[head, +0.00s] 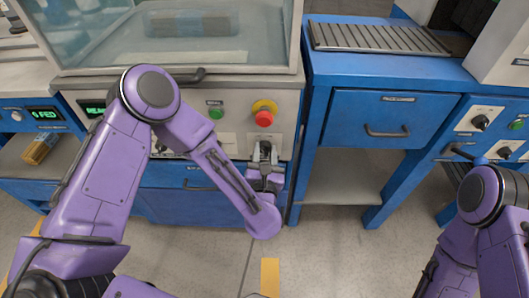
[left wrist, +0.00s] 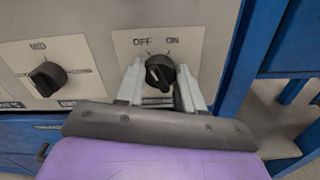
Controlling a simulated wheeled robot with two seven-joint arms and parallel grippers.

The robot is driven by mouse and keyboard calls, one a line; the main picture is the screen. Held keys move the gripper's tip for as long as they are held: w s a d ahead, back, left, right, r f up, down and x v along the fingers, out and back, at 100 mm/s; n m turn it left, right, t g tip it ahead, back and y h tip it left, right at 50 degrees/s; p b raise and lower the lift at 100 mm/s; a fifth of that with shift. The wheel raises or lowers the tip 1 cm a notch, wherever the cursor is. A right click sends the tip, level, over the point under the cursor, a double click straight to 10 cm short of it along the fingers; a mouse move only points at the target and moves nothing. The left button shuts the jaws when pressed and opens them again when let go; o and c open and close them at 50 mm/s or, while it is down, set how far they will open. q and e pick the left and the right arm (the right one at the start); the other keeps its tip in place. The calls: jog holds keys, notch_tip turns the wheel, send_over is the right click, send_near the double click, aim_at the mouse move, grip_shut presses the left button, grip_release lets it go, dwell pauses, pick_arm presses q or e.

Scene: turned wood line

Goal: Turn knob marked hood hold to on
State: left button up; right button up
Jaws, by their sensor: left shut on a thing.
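A black knob (left wrist: 159,72) sits on a pale panel plate (left wrist: 190,45) marked OFF at upper left and ON at upper right in the left wrist view. My left gripper (left wrist: 160,88) is shut on this knob, one finger on each side. The knob stands tilted; I cannot tell surely which mark it points to. In the head view my left gripper (head: 265,158) reaches the right end of the machine's front panel, below a red button. My right arm shows at the right edge, but its gripper is out of view.
A second knob (left wrist: 45,78) marked MID is left of the held one. Above it in the head view are a red button (head: 264,118) on a yellow ring and a green button (head: 216,112). A blue bench with a drawer (head: 388,118) stands close on the right.

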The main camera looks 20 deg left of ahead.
pick_arm(q)
jog(key=m+p, duration=0.1)
jog(key=m, duration=0.5)
jog(key=shift+d, duration=0.15)
jog(key=m+p, duration=0.1)
jog(key=m, duration=0.4)
jog(key=shift+f, duration=0.1)
dwell(0.3)
jog(key=o, duration=1)
jog(key=shift+o, duration=0.2)
jog(key=v, duration=1)
jog(key=shift+s, duration=0.25)
jog(key=shift+d+m, duration=0.1)
jog(key=shift+m, duration=0.2)
